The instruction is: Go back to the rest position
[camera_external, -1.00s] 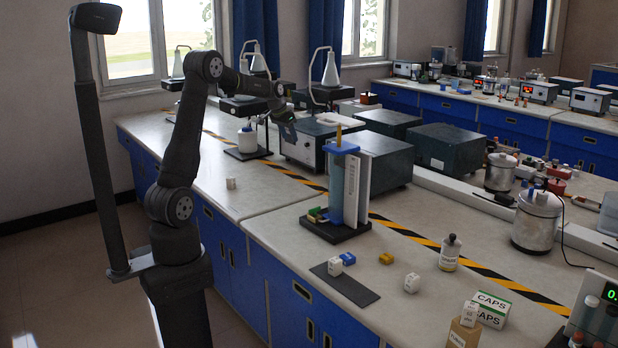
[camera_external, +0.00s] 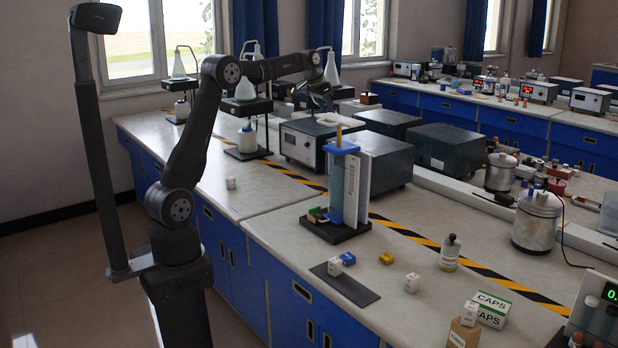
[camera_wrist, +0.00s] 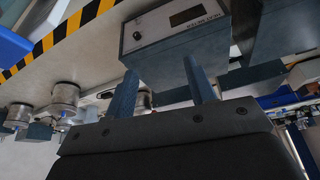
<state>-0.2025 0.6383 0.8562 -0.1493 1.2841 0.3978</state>
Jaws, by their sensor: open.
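My gripper (camera_external: 322,101) is raised above the bench in the external view, over the dark instrument boxes and behind the blue upright stand. In the wrist view its two fingers (camera_wrist: 160,85) stand apart with nothing between them, so it is open and empty. A grey box with a display (camera_wrist: 175,28) shows beyond the fingertips in the wrist view. My arm reaches up from its base at the left and bends over toward the bench.
A blue stand on a black base (camera_external: 340,232) stands mid-bench. A capped bottle (camera_external: 449,254), a CAPS box (camera_external: 490,309) and a metal pot (camera_external: 537,222) stand further right. A dark instrument box (camera_external: 446,147) stands behind.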

